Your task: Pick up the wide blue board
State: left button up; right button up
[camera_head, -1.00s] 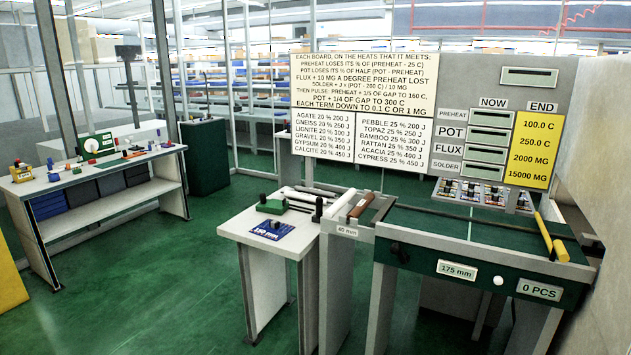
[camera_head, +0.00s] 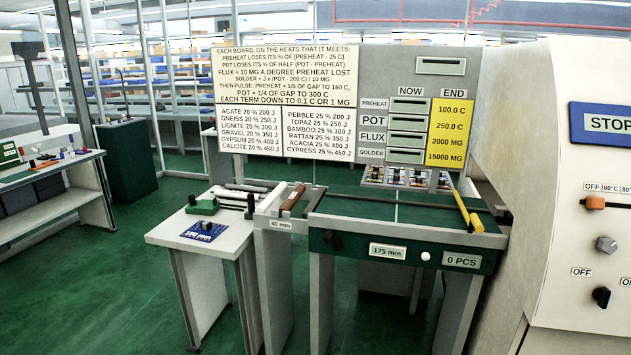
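A blue board (camera_head: 204,231) with white lettering lies flat near the front of the small white-topped table (camera_head: 165,237), left of the conveyor. Its lettering appears to read 150 mm or similar, too small to be sure. A green block with a dark knob (camera_head: 203,205) stands just behind it on the same table. Neither of my grippers shows in the head view.
The green conveyor (camera_head: 400,213) with a yellow bar (camera_head: 462,208) stands right of the table. A large cabinet with knobs (camera_head: 585,210) fills the right side. A workbench (camera_head: 60,195) stands at the far left. Green floor (camera_head: 110,290) is clear at the front left.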

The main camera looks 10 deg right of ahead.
aim_at(206, 231)
jog(key=z, duration=1.25)
jog(key=u, duration=1.55)
jog(key=i+j+u, duration=0.35)
jog(key=i+u, duration=0.2)
jog(key=i, duration=1.6)
